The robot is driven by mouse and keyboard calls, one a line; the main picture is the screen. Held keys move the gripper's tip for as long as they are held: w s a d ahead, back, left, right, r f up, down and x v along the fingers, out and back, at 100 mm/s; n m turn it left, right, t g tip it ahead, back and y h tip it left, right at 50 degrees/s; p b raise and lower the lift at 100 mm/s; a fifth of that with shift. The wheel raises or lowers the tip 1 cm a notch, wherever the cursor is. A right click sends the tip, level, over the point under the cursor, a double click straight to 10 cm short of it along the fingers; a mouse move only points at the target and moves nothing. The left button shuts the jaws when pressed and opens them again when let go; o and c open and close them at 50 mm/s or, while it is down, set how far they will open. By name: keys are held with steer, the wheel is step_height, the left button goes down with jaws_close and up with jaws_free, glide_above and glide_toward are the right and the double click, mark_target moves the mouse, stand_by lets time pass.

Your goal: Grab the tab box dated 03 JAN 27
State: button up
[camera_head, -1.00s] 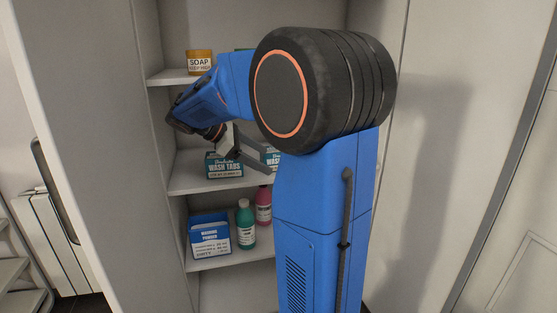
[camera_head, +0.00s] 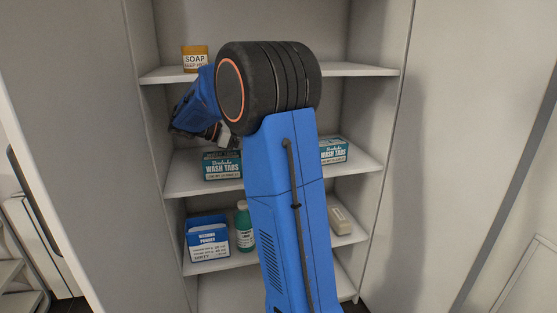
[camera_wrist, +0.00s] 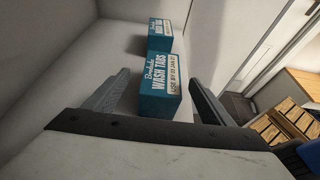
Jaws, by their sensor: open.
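Two teal and white wash tabs boxes stand on the middle shelf. The left box (camera_head: 222,166) and the right box (camera_head: 334,150) show on either side of my arm in the head view; their dates are too small to read there. In the wrist view the nearer box (camera_wrist: 160,88) carries a white date strip that seems to end in JAN 27; its day is hard to read. The farther box (camera_wrist: 160,35) stands beyond it, its date unclear. My gripper (camera_wrist: 160,78) is open, its fingers to either side of the nearer box in the picture.
A soap jar (camera_head: 195,58) stands on the shelf above. Below are a blue washing powder box (camera_head: 208,238), a green bottle (camera_head: 244,228) and a pale block (camera_head: 341,220). The cabinet's side walls bound the shelves. Bare shelf (camera_head: 363,164) shows right of the right box.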

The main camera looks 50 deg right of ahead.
steer(key=x, duration=0.5)
steer(key=shift+s+a+r, duration=0.1)
steer(key=shift+s+r, duration=0.05)
steer(key=shift+r, duration=0.05)
steer(key=c, duration=1.5)
steer(key=shift+o, duration=0.2)
steer(key=shift+r, duration=0.1)
